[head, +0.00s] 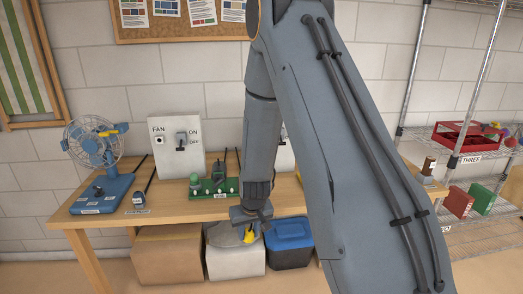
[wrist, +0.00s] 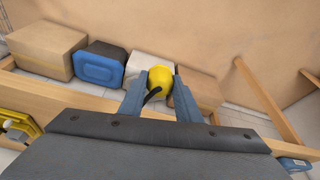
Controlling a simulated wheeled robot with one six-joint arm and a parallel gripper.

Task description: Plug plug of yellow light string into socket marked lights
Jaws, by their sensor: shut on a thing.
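My gripper (head: 249,226) is shut on a yellow plug (wrist: 161,75) with a black cord, out in front of the table's front edge. The plug (head: 249,237) also shows in the head view, below the gripper. In the wrist view the plug sits between the two fingertips of the gripper (wrist: 160,82). A second white panel (head: 284,152) is mostly hidden behind my arm. No socket marked lights can be read. In the wrist view a yellow object (wrist: 17,127) lies on the table at the left; I cannot tell what it is.
A white panel marked FAN (head: 177,158) with a socket and a switch stands at the table's back. On the table (head: 163,212) are a blue fan (head: 98,185) and a green board (head: 212,195). Boxes and a blue-lidded bin (head: 289,240) stand below. A wire shelf (head: 465,160) is at right.

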